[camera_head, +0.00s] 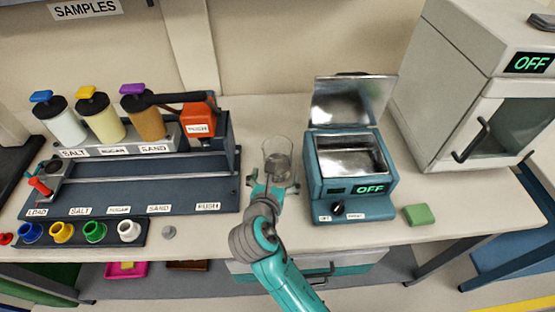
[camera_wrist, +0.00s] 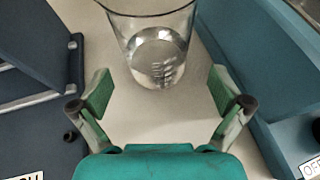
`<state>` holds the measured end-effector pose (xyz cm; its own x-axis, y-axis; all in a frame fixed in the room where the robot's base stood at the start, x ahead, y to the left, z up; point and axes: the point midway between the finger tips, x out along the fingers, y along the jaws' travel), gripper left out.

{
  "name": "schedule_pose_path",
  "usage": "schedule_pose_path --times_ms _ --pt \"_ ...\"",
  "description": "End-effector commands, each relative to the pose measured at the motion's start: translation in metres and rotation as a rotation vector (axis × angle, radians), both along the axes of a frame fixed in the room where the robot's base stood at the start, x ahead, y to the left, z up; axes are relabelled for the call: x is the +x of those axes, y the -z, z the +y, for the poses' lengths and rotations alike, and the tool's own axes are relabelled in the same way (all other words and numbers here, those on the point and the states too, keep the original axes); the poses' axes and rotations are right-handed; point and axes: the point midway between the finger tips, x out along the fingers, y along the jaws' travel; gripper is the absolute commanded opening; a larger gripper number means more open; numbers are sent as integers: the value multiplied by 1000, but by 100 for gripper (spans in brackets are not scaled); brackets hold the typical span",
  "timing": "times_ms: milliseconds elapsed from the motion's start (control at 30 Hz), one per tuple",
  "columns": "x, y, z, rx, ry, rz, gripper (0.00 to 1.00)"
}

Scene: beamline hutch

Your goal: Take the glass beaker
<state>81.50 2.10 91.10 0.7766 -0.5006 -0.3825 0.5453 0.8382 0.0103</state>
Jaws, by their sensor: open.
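The glass beaker (camera_head: 277,158) stands upright on the bench between the dispenser station and the blue device. It is clear and has a little clear content at its bottom. In the wrist view the beaker (camera_wrist: 154,45) is ahead of my gripper, at the top centre. My gripper (camera_head: 272,190) is open and empty, low in front of the beaker. In the wrist view its two green-padded fingers (camera_wrist: 159,92) are spread wide, one to each side of the beaker's line. The fingers look short of the beaker, and I see no contact.
The dispenser station (camera_head: 140,195) with labelled jars is close on the left. The blue device (camera_head: 350,207) with an open lid and an OFF display is close on the right. A green block (camera_head: 418,214) and a white oven (camera_head: 440,90) are further right.

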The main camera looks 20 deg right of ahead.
Motion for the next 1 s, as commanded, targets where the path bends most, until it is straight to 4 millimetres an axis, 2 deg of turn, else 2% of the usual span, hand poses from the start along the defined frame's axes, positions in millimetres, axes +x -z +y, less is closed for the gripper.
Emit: schedule_pose_path --times_ms 167,500,833,1000 --pt "8 4 -5 1 -1 1 100" --pt "43 21 -22 1 1 1 100" --pt "48 24 -24 1 -2 0 100" --pt "48 24 -24 0 -1 0 57"
